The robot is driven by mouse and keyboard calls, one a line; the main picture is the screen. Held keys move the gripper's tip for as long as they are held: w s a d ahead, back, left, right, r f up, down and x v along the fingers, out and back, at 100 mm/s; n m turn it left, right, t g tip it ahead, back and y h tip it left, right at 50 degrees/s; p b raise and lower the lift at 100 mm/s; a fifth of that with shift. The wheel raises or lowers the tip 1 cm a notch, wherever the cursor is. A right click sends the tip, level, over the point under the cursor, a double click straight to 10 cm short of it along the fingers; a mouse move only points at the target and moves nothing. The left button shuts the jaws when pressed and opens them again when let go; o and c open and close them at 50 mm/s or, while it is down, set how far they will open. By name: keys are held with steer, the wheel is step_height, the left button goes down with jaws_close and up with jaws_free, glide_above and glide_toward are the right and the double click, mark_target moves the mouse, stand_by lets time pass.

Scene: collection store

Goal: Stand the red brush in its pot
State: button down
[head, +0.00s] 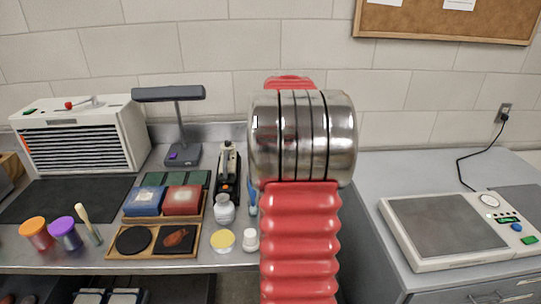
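I cannot make out a red brush in the head view. My red ribbed arm with its steel rings fills the middle and hides part of the bench behind it. An orange pot (37,234) and a purple pot (66,234) stand at the bench's front left. A cream-handled tool (83,215) stands tilted beside the purple pot; its lower end is unclear. Which pot belongs to the brush cannot be told. My gripper is not visible.
A wooden tray (122,252) holds a black disc and a brown piece; blue and red boxes (183,201) sit behind. A white bottle (224,211), yellow-lidded jar (222,241), lamp (183,152) and slatted white unit (85,140) share the bench. A scale (440,228) stands right.

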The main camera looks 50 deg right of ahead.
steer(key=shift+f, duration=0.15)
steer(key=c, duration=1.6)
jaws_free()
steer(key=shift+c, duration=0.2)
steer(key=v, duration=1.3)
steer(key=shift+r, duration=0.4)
